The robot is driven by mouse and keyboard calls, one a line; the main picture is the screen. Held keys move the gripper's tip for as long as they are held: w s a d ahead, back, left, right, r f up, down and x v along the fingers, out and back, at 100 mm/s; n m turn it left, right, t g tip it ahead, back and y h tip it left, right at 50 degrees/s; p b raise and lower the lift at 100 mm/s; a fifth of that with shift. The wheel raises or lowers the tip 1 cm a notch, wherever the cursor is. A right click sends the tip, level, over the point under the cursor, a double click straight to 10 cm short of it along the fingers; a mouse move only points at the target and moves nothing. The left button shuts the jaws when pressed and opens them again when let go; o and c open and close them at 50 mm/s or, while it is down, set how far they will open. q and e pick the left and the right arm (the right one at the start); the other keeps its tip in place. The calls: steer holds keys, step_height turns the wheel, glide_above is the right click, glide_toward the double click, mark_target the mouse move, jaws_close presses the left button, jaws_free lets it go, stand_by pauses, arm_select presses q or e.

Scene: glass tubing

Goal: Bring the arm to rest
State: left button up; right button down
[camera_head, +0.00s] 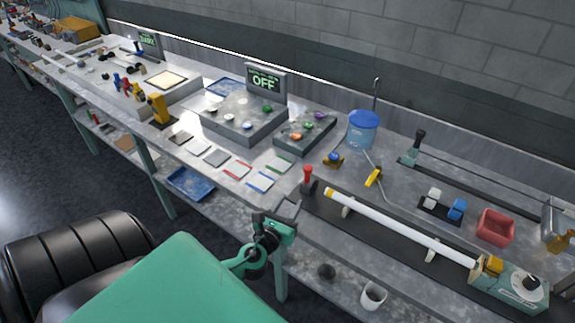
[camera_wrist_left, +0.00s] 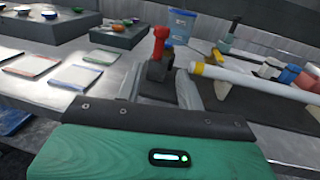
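My left gripper (camera_head: 286,212) is at the front edge of the bench, left of the glass tubing rig. Its fingers look apart, with nothing between them. In the left wrist view the two grey fingers (camera_wrist_left: 160,90) point at the black block under a red-knobbed lever (camera_wrist_left: 161,42). That lever (camera_head: 308,176) stands just beyond the fingers; I cannot tell whether they touch its block. A white tube (camera_head: 400,228) with a yellow end lies on supports to the right, and shows in the wrist view too (camera_wrist_left: 255,82). My right gripper is out of view.
A blue bucket (camera_head: 362,130), a red bin (camera_head: 495,227) and a yellow-handled tool (camera_head: 374,177) stand on the bench. A console screen (camera_head: 265,82) reads OFF. Sample tiles (camera_head: 237,168) lie left of the gripper. A white cup (camera_head: 373,295) stands on the lower shelf.

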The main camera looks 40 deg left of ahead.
arm_select(q)
steer(key=shift+s, duration=0.3)
stand_by(0.4)
